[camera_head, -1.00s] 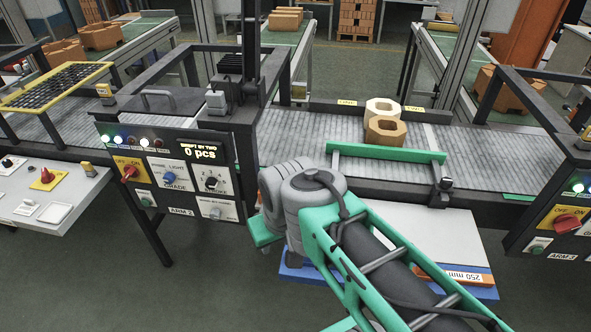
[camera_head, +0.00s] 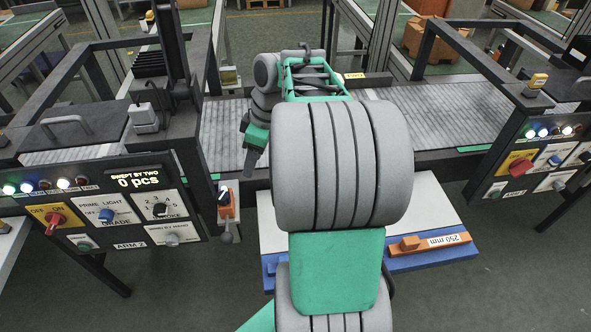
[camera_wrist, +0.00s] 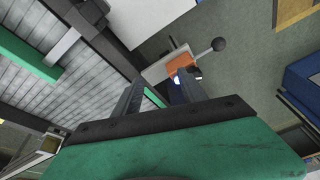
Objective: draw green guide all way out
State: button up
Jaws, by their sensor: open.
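The green guide (camera_wrist: 28,52) shows at the upper left of the wrist view, a straight bar over the grey slatted conveyor. A grey bracket (camera_wrist: 64,44) lies by its end, near the dark conveyor rail. In the head view my arm hides the guide. My gripper (camera_wrist: 157,92) is open, its two dark fingers apart with nothing seen between them. The guide is apart from the fingers, off to their left. In the head view my gripper (camera_head: 250,162) points down by the conveyor's front edge; its finger gap is too small to make out.
A blue-edged board (camera_head: 443,207) carries an orange 250 mm piece. Conveyor right of my arm is clear.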

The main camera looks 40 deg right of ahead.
jog(key=s+d+f+n+y, duration=0.1)
jog(key=s+d+f+n, duration=0.1)
jog(key=d, duration=0.5)
jog(key=s+d+f+n, duration=0.2)
jog(key=s+d, duration=0.1)
jog(key=d, duration=0.4)
jog(key=x, duration=0.7)
jog(key=shift+w+a+f, duration=0.1)
jog(key=shift+w+a, duration=0.15)
jog(key=shift+w, duration=0.05)
jog(key=shift+c, duration=0.2)
grip_shut()
